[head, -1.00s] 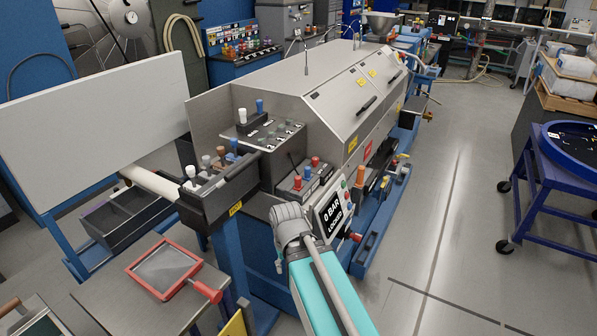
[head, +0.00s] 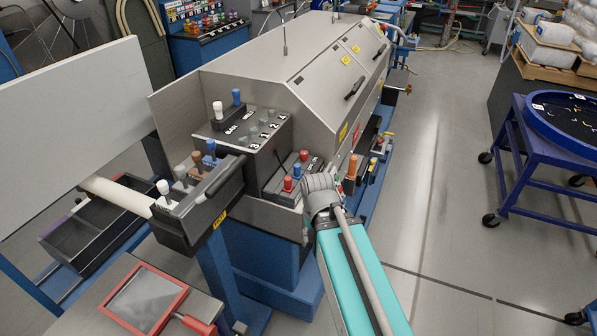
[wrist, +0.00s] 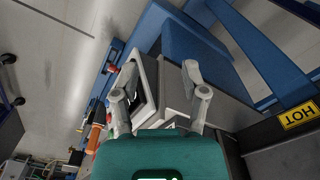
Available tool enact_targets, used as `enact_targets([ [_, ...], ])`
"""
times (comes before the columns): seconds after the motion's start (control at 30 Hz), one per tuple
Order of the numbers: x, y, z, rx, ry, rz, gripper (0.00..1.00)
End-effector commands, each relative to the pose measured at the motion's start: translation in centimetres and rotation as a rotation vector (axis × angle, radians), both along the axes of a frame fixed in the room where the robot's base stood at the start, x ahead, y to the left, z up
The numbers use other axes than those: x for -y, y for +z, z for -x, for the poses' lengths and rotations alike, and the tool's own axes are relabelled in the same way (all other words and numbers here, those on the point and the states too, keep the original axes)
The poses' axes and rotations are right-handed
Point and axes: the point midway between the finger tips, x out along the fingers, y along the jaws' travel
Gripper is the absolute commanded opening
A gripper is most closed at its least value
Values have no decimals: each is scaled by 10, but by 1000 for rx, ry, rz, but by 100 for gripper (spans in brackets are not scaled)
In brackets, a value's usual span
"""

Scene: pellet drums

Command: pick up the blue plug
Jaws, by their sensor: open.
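Several blue plugs show in the head view. One blue plug (head: 236,98) stands upright at the back of the grey panel block (head: 252,140). Another blue plug (head: 210,149) stands in the black tray (head: 205,210) among white, grey and brown ones. A small blue-topped piece (head: 288,184) sits beside red ones on the lower block, close to my arm's end. In the wrist view my gripper (wrist: 160,73) is open and empty, its fingers apart in front of the machine's side. No plug is clearly seen between them. The head view hides the fingers behind my arm.
A yellow HOT label (wrist: 299,116) is on the dark tray in the wrist view. A red-framed plate (head: 147,300) lies on a bench at front left. A blue cart (head: 540,165) stands right, with clear floor (head: 425,200) between it and the machine.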

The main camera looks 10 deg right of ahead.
Motion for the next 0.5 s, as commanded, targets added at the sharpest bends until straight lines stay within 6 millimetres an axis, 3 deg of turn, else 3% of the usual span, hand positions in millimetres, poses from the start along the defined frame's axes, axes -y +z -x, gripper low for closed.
enact_targets([
  [0.2,0,0,0,0,0,0,57],
  [0.33,0,1,-2,0,-5,0,78],
  [0.5,4,11,-20,0,-56,0,78],
])
